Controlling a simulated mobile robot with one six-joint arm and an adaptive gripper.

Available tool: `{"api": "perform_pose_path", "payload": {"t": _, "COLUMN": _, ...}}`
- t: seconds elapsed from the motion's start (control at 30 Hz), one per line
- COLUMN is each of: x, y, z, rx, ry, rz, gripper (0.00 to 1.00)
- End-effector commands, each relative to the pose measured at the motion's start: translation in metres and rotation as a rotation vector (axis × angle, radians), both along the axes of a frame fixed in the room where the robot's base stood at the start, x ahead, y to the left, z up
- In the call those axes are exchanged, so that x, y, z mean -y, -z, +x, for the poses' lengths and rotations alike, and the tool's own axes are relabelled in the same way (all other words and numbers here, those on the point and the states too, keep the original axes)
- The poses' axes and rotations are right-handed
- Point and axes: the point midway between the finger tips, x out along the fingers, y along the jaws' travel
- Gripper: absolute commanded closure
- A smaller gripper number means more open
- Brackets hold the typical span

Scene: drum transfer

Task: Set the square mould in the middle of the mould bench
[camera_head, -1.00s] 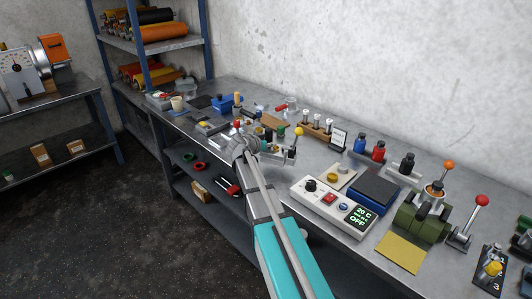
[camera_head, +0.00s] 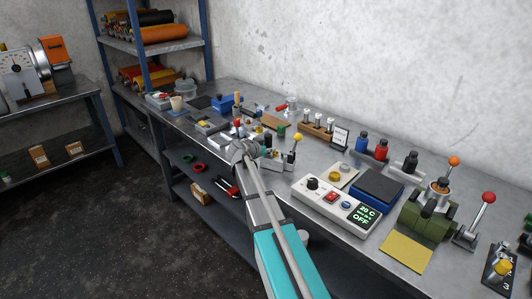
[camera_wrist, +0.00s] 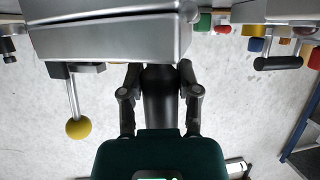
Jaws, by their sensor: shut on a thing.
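A grey metal block with a dark seam, seemingly the square mould (camera_wrist: 110,42), fills the upper left of the upside-down wrist view. A black cylinder (camera_wrist: 160,100), which looks like its handle, lies between the fingers of my gripper (camera_wrist: 160,88). My gripper is shut on this handle. In the head view my gripper (camera_head: 243,150) is over the front edge of the long metal bench (camera_head: 312,162). My wrist and arm hide most of the mould there. I cannot tell whether the mould touches the bench.
A yellow-ball lever (camera_head: 297,140) stands close to the right of my gripper. A white control box (camera_head: 335,204), a blue scale-like block (camera_head: 375,187) and a green machine (camera_head: 424,219) are farther right. Several small things crowd the bench on the left.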

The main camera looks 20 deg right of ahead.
Motion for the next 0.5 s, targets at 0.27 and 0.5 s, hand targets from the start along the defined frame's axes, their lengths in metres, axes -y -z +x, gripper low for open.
{"api": "perform_pose_path", "payload": {"t": 0.27, "x": 0.0006, "y": -0.0002, "z": 0.0, "rx": -0.001, "ry": 0.0, "rz": -0.004, "gripper": 1.0}}
{"api": "perform_pose_path", "payload": {"t": 0.5, "x": 0.0006, "y": 0.0029, "z": -0.0002, "rx": 0.0, "ry": 0.001, "rz": 0.0, "gripper": 0.54}}
